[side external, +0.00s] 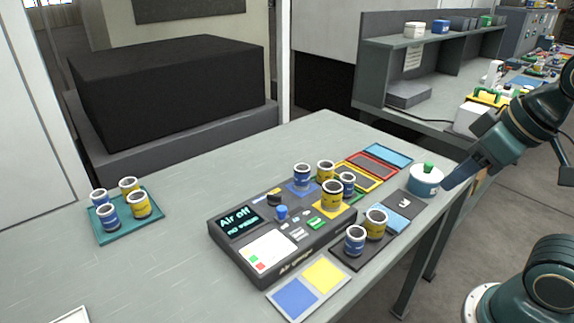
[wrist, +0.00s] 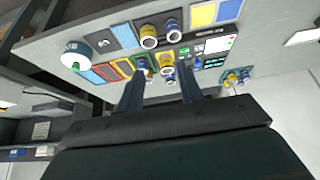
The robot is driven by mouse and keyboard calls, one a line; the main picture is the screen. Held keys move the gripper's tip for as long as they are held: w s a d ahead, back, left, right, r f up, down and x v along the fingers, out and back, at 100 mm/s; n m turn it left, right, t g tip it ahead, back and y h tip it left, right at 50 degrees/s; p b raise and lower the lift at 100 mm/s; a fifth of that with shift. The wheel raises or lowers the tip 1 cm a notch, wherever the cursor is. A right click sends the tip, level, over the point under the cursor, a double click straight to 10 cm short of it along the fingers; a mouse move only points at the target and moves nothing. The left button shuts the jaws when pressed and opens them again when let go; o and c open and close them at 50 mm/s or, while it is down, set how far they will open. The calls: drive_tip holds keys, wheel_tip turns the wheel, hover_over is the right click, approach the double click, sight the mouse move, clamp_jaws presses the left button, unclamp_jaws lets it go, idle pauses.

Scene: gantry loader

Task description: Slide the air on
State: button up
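The grey air console (side external: 225,237) sits on the table in the side view, with a dark screen (side external: 238,221) reading "Air off" and "no vacuum". Its top bears a black knob (side external: 273,199), a blue knob (side external: 281,212), a green button and small switches; I cannot tell which one slides. The console's white panel (wrist: 217,46) shows at upper right in the wrist view. My gripper (wrist: 161,82) is open and empty, its two fingers apart. In the side view my gripper (side external: 447,184) is at the table's right edge, well away from the console.
A white-and-blue pot (side external: 424,182) with a green knob stands close beside my gripper. Blue and yellow cans (side external: 332,194) crowd the console's right end. More stand on a dark tray (side external: 345,259) and a teal tray (side external: 112,236). The left table is mostly clear.

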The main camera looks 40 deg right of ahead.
drive_tip(key=shift+o, duration=1)
drive_tip(key=n+g, duration=0.6)
drive_tip(key=n, duration=0.1)
hover_over(282, 208)
wheel_tip(282, 208, down, 5)
wheel_tip(282, 208, down, 14)
drive_tip(key=shift+r, duration=0.15)
drive_tip(key=shift+c, duration=0.3)
